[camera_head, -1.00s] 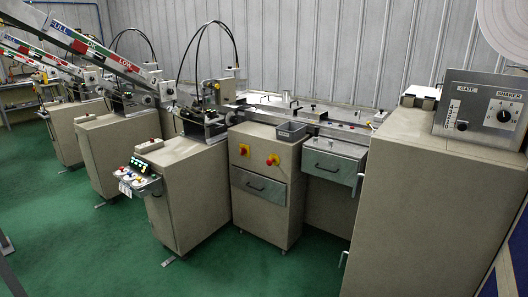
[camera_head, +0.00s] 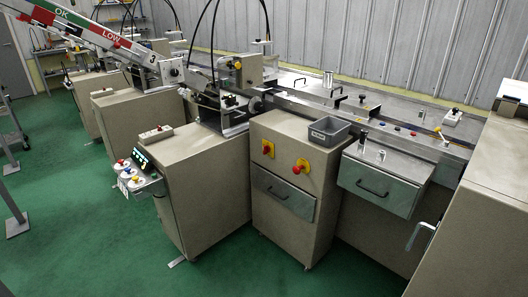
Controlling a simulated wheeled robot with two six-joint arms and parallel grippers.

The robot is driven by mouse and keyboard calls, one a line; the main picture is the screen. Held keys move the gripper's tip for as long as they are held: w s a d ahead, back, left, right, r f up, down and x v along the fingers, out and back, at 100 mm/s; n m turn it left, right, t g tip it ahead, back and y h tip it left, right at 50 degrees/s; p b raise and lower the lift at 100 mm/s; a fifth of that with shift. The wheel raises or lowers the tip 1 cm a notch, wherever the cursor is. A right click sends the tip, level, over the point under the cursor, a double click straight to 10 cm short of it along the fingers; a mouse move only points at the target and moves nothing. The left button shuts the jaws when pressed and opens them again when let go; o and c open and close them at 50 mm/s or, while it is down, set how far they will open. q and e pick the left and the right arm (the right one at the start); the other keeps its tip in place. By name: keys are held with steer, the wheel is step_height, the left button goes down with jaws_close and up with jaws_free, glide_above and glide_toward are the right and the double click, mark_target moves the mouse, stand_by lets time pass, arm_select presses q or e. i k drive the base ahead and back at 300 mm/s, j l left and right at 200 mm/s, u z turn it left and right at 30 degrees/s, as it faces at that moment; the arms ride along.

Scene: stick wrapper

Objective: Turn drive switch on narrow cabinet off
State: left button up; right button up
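The narrow cabinet (camera_head: 290,215) stands in the middle of the view, beige, with a grey drawer front (camera_head: 283,194) below its switches. Near its top are two rotary switches on yellow plates. The right one (camera_head: 301,167) has a larger red knob. Their labels and exact settings are too small to read, so I cannot tell which is the drive switch. Neither of my grippers is in view.
A grey bin (camera_head: 329,131) sits on the cabinet top. A wider cabinet with a control panel (camera_head: 139,172) stands to the left. A drawer unit (camera_head: 380,187) with a handle is at the right. Green floor (camera_head: 110,245) is clear in front and to the left.

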mark_target(266, 150)
steer(key=u, duration=0.6)
steer(key=i+u, duration=0.1)
steer(key=u, duration=1.75)
steer(key=l+u, duration=0.15)
steer(key=u, duration=1.1)
steer(key=l+u, duration=0.15)
steer(key=u, duration=0.45)
steer(key=l+u, duration=0.1)
steer(key=u, duration=0.55)
steer(key=k+l+u, duration=0.15)
steer(key=u, duration=0.35)
steer(key=k+l+u, duration=0.1)
steer(key=u, duration=0.35)
steer(key=k+z, duration=0.25)
steer(key=k, duration=0.25)
steer(key=k+l+z, duration=0.15)
steer(key=k+z, duration=0.15)
steer(key=k, duration=0.15)
steer(key=k+z, duration=0.1)
steer(key=z, duration=0.35)
steer(key=k+z, duration=0.1)
steer(key=z, duration=0.35)
steer(key=k+l+z, duration=0.1)
steer(key=z, duration=0.35)
steer(key=l+z, duration=0.1)
steer(key=z, duration=0.35)
steer(key=k+l+z, duration=0.15)
steer(key=z, duration=1.75)
